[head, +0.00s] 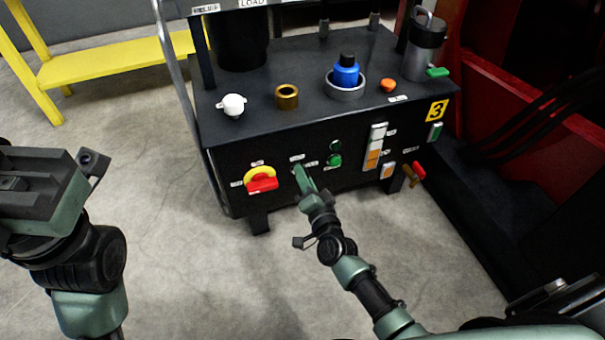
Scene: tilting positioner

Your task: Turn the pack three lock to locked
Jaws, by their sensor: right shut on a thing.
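The dark cabinet (225,176) stands ahead, with a yellow plate marked 3 (437,110) at its front right corner. My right gripper (302,177) is at the front panel, between the red and yellow rotary switch (262,181) and the green button (334,160). It is shut on a small control there, which I take to be the pack three lock. The gripper hides that control, so its setting cannot be read. My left gripper (40,190) is at the left, away from the cabinet, and its fingers cannot be made out.
The cabinet top holds a white knob (232,104), a brass ring (287,96), a blue-capped part in a grey ring (345,76), an orange knob (388,86) and a grey canister (425,48). A red-handled valve (417,171) juts out at right. Floor in front is clear.

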